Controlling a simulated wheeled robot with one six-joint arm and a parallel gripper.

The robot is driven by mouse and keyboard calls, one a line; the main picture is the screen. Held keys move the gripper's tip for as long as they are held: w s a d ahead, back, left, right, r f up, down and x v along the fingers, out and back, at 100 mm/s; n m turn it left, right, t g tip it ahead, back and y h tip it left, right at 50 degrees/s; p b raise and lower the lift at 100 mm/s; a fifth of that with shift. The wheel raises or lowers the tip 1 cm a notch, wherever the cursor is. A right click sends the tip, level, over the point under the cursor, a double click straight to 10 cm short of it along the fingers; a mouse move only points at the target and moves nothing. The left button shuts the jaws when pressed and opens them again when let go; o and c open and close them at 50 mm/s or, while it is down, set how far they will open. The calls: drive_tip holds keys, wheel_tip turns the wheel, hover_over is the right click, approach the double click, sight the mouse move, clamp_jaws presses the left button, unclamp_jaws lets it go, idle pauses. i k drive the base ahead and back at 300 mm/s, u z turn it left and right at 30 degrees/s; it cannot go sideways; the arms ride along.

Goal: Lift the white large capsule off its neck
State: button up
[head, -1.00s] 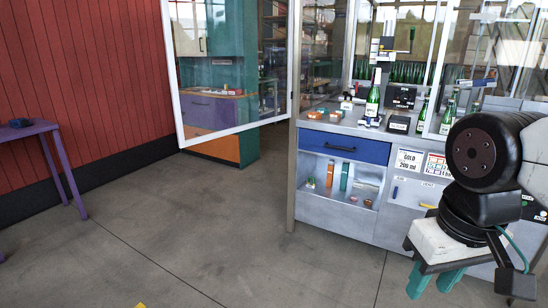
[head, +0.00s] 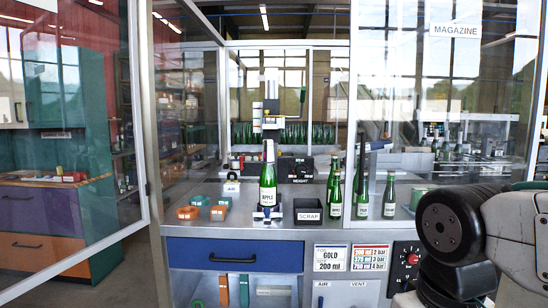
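A green bottle labelled APPLE (head: 267,192) stands upright on a small dark seat at the middle of the metal counter. A pale, whitish capsule (head: 269,151) covers its neck, under the upright machine head. The capsule's size and exact fit are too small to tell. My arm is at the lower right, well apart from the bottle. My gripper's fingers are below the picture's edge, so their state does not show.
Small orange and green trays (head: 204,207) lie left of the bottle, a SCRAP box (head: 308,211) right of it. Several green bottles (head: 362,195) stand further right. An open glass door (head: 75,130) is at left; a MAGAZINE pane (head: 440,110) covers the right.

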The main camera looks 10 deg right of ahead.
sight(268, 155)
drive_tip(key=u, duration=0.5)
drive_tip(key=i, duration=2.1)
drive_tip(key=z, duration=0.75)
drive_tip(key=i, duration=0.5)
drive_tip(key=z, duration=0.25)
drive_tip(key=k, duration=0.45)
drive_tip(key=i, duration=0.5)
